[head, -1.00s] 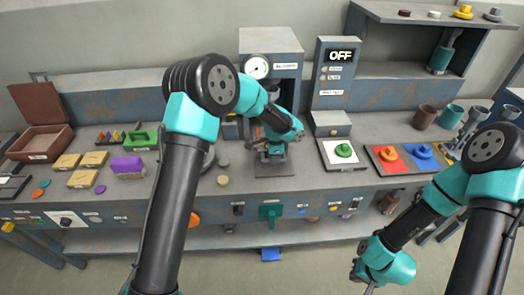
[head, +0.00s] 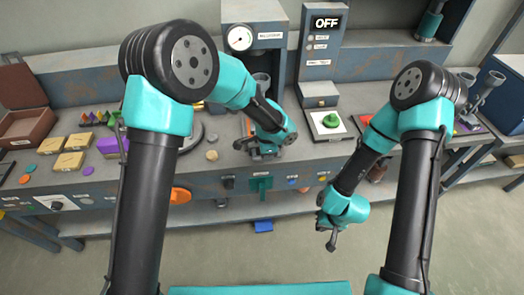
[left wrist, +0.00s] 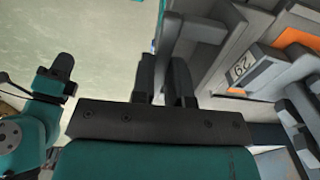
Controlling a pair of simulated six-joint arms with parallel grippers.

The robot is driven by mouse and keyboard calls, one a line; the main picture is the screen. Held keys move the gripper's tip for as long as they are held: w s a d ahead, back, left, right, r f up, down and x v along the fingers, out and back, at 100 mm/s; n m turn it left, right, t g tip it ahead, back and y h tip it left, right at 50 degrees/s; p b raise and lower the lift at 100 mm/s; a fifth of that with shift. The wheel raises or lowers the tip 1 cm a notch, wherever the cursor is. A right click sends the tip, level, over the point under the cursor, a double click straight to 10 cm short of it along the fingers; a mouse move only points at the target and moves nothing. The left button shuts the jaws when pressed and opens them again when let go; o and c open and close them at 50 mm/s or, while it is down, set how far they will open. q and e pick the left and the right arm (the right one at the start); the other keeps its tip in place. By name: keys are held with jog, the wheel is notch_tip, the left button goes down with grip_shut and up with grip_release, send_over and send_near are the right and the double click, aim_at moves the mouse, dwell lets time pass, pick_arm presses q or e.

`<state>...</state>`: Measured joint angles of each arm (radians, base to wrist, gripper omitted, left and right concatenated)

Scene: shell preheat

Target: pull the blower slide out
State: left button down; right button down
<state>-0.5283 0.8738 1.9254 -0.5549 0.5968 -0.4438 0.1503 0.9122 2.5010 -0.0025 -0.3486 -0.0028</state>
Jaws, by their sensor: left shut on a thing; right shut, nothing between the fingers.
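The blower station with its round gauge (head: 240,38) stands at the back of the bench. In the left wrist view my left gripper (left wrist: 174,82) is shut on a grey handle-like part (left wrist: 195,28), which I take for the blower slide's handle. How far out the slide is, I cannot tell. My right gripper (head: 332,243) is shut and empty, hanging in free space in front of the bench.
An OFF display (head: 327,22) stands right of the gauge. A white pad with a green knob (head: 330,120) lies on the bench top. Yellow blocks (head: 68,162) and a brown open box (head: 27,125) are at the left.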

pick_arm(q)
jog(key=c, duration=1.1)
grip_release()
jog(key=shift+r, duration=0.15)
notch_tip(320, 180, up, 17)
jog(key=shift+r, duration=0.1)
